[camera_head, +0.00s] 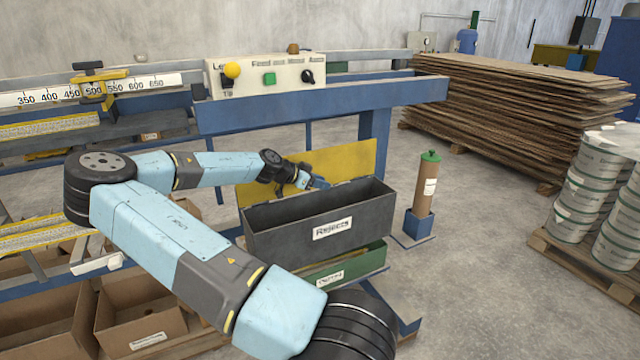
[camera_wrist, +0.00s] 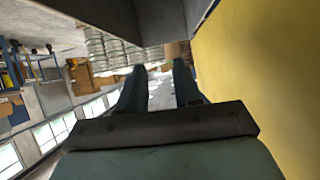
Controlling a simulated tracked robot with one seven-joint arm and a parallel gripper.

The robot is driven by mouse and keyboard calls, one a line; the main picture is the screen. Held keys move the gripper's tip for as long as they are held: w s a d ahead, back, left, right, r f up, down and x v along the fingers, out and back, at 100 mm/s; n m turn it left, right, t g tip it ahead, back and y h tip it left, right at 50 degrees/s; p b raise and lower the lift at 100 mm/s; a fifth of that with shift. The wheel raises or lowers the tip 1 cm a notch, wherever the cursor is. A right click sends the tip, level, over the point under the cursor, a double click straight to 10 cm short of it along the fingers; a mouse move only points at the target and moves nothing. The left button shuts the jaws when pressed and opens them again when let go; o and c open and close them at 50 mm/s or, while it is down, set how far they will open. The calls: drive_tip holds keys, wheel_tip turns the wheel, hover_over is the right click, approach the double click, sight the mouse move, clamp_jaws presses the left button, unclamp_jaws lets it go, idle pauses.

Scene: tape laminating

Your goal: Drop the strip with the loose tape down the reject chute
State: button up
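The reject chute is a dark grey open-topped box labelled "Rejects" (camera_head: 285,236), in the middle of the head view. My gripper (camera_head: 320,183) is small there, at the chute's back edge, close to the yellow panel (camera_head: 350,160). In the wrist view my gripper (camera_wrist: 160,70) has its two fingers apart, with nothing seen between them. A dark grey wall, apparently the chute's, shows above the fingers, and the yellow panel (camera_wrist: 260,90) fills the right side. I cannot make out a strip with loose tape in either view; the chute's inside bottom is hidden.
A blue machine beam (camera_head: 320,107) and control box (camera_head: 265,75) stand behind the chute. A green tray (camera_head: 350,265) sits below it, and a brown roll in a blue holder (camera_head: 425,185) stands to its right. Pale yellow-edged strips (camera_head: 45,127) lie on the left rack.

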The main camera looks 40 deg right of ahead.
drive_tip(key=v, duration=1.4)
drive_tip(key=shift+f, duration=0.2)
idle(0.5)
